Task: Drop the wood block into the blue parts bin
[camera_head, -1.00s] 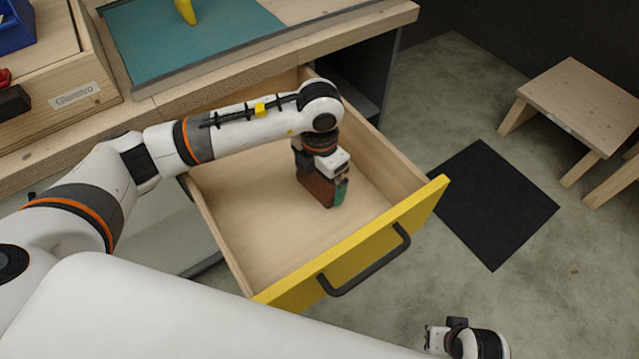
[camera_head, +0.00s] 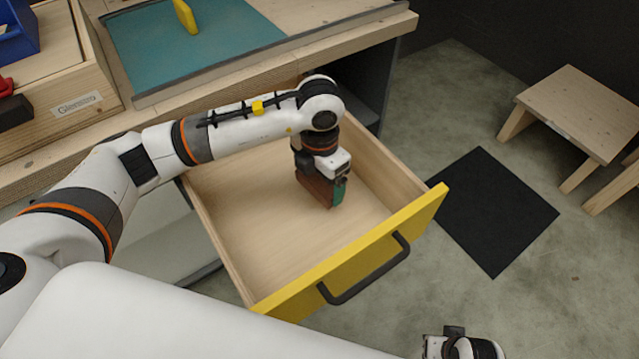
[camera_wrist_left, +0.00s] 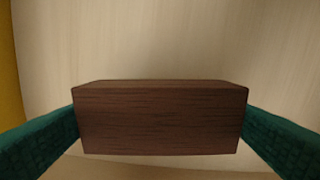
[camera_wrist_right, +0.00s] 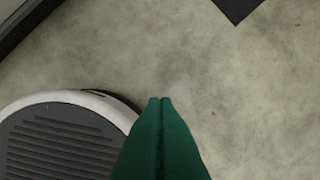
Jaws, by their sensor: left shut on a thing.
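The dark brown wood block (camera_wrist_left: 160,118) fills the middle of the left wrist view, between the two green fingers of my left gripper. In the head view the block (camera_head: 317,188) is inside the open yellow-fronted drawer (camera_head: 262,225), partly hidden by the gripper. My left gripper (camera_head: 330,190) is shut on it; I cannot tell whether the block touches the drawer floor. A blue bin (camera_head: 18,32) shows in part at the upper left edge of the head view. My right gripper (camera_wrist_right: 162,105) is shut and empty, pointing at the bare floor.
The drawer's walls and yellow front with a black handle (camera_head: 368,272) surround my left gripper. The workbench (camera_head: 230,80) carries a teal mat (camera_head: 185,45) and a yellow object (camera_head: 186,16). A wooden stool (camera_head: 580,110) and black floor mat (camera_head: 492,212) are at the right.

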